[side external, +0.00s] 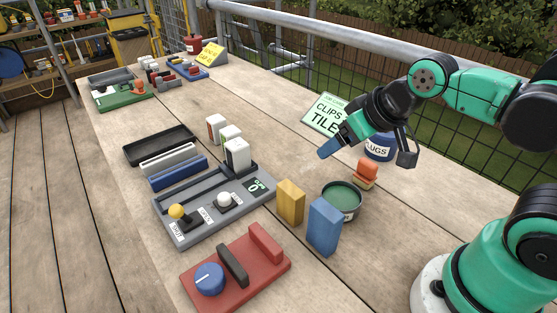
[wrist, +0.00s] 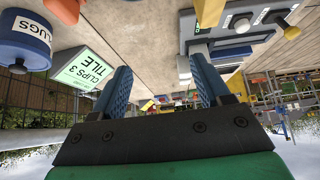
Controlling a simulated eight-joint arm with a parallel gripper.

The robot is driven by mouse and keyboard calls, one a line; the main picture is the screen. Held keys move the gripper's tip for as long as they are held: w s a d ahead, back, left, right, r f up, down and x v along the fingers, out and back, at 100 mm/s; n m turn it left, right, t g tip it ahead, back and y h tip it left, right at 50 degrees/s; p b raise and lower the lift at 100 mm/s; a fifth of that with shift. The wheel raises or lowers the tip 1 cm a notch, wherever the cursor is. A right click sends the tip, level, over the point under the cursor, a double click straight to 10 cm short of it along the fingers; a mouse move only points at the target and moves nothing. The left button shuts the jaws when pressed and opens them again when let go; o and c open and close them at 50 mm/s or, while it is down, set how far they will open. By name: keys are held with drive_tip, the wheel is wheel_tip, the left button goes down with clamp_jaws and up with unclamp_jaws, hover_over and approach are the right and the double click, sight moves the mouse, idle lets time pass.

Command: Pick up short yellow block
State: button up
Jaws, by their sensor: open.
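The short yellow block (side external: 290,203) stands upright on the wooden table in the side view, left of a taller blue block (side external: 325,228) and close to a green round tin (side external: 342,199). My gripper (side external: 327,150) is in the air behind and above the yellow block, apart from it. In the wrist view my gripper (wrist: 160,72) has its two blue fingers spread with nothing between them.
A grey control panel (side external: 185,232) lies left of the yellow block, and a red panel with a blue knob (side external: 209,279) lies in front. An orange piece (side external: 367,171), the PLUGS tin (side external: 380,148) and the CLIPS TILE sign (side external: 322,115) are near my gripper.

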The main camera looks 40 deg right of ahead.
sight(291, 189)
drive_tip(key=w+a+f+g, duration=0.1)
drive_tip(key=a+g, duration=0.1)
drive_tip(key=w+a+f+g, duration=0.1)
drive_tip(key=a+f+g, duration=0.1)
drive_tip(key=w+a+f+g, duration=0.1)
drive_tip(key=a+g, duration=0.1)
drive_tip(key=shift+w+f, duration=0.2)
drive_tip(key=shift+w, duration=0.1)
drive_tip(key=shift+w+a+f+g, duration=0.1)
drive_tip(key=shift+a+f+g, duration=0.35)
drive_tip(key=shift+f+g, duration=0.1)
drive_tip(key=shift+f, duration=2.85)
clamp_jaws()
